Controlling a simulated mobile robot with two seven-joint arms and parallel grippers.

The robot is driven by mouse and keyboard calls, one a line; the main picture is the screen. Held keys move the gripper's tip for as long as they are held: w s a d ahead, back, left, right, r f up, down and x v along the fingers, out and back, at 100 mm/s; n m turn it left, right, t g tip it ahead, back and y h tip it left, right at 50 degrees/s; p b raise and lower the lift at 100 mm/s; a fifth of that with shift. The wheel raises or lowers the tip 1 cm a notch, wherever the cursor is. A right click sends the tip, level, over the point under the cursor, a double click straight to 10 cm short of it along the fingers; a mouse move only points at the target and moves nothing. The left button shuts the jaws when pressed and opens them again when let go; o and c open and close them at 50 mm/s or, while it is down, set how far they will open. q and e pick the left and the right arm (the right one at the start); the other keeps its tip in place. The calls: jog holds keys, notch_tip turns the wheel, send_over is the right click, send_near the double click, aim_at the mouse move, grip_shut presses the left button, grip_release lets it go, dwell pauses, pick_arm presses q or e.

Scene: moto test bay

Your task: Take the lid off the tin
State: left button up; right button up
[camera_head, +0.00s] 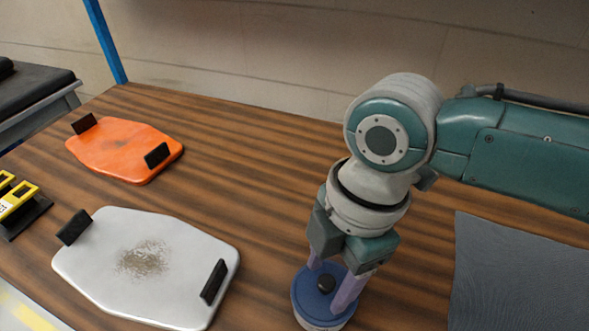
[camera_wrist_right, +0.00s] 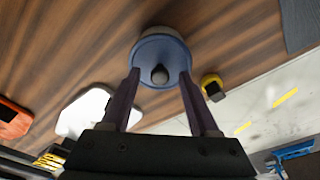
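The tin (camera_head: 318,324) stands at the bottom centre of the head view, partly cut off by the frame edge. Its round blue lid (camera_head: 308,290) sits on top with a black knob (camera_head: 326,283) in the middle. My right gripper (camera_head: 333,282) points down over the lid with one purple finger on either side of the knob. In the right wrist view the gripper (camera_wrist_right: 159,76) is open, with gaps between the fingers and the knob (camera_wrist_right: 159,75). The fingertips lie near opposite edges of the lid (camera_wrist_right: 158,52); contact is unclear. My left gripper is not in view.
A white panel (camera_head: 190,255) with black blocks lies left of the tin, an orange panel (camera_head: 120,140) behind it. A dark grey mat (camera_head: 520,275) lies at right. A yellow-and-black object (camera_wrist_right: 212,86) is beside the tin in the wrist view. Wood behind the tin is bare.

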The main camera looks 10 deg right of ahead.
grip_shut()
jog(key=shift+r, duration=0.1)
dwell(0.5)
